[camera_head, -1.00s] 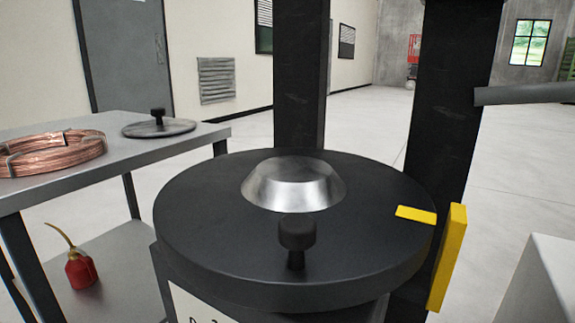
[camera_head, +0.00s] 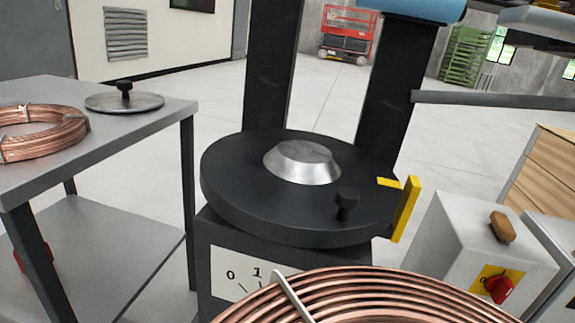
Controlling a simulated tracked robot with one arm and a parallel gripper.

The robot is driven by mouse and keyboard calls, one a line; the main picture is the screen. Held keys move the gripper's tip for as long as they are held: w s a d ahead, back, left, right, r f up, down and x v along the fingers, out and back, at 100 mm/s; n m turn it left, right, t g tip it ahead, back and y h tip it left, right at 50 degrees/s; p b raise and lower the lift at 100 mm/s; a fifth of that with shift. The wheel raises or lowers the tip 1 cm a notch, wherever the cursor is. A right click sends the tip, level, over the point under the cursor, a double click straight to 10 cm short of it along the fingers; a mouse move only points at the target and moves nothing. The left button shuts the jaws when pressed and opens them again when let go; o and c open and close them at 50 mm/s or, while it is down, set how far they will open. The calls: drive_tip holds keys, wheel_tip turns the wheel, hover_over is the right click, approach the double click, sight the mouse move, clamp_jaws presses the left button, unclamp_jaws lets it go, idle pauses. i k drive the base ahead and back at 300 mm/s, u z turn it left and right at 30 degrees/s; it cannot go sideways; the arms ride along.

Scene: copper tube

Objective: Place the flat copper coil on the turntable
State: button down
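The flat copper coil (camera_head: 375,290) shows in the near foreground at the bottom edge, its rings lying side by side with a grey band across them. Its lower part is cut off by the picture. The black round turntable (camera_head: 240,185) stands beyond it, with a silver cone hub (camera_head: 302,162) in its middle and a black knob (camera_head: 346,203) near its rim. Nothing lies on the turntable. The coil appears nearer to me than the turntable, and the two look apart. My gripper's fingers are not in view, so what bears the coil is hidden.
A grey table (camera_head: 90,155) at the left bears another copper coil (camera_head: 40,133) and a metal disc with a black knob (camera_head: 124,101). Black posts stand behind the turntable. A yellow marker (camera_head: 406,209) stands at its right rim. A grey box with a red switch (camera_head: 498,288) is at right.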

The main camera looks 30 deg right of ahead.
sight(303, 163)
drive_tip(key=z, duration=0.05)
drive_tip(key=i, duration=1)
drive_tip(key=u, duration=0.05)
